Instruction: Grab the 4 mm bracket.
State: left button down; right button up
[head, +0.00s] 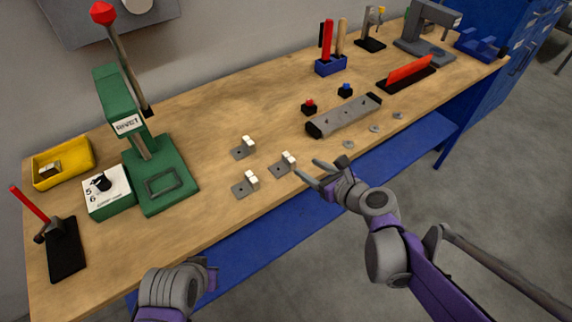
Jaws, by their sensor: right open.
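Three small brackets lie on the wooden workbench, each a flat grey plate with a whitish upright block: a rear one (240,153), a front left one (242,189) and a right one (280,170). No size marking is readable, so I cannot tell which is the 4 mm bracket. My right gripper (308,168) is open and empty. Its fingers point left, just right of the right bracket and apart from it. My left gripper (211,275) is at the bottom, in front of the bench edge; its fingers barely show.
A green press (160,180) with a dial box (107,192), a yellow bin (62,162) and a black stand (66,250) are at left. A long grey bar fixture (344,116) and several grey discs (375,128) are at right.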

aim_at(290, 158)
jog(key=x, duration=0.9)
jog(key=shift+w+a+f, duration=0.1)
jog(key=shift+a, duration=0.15)
grip_shut()
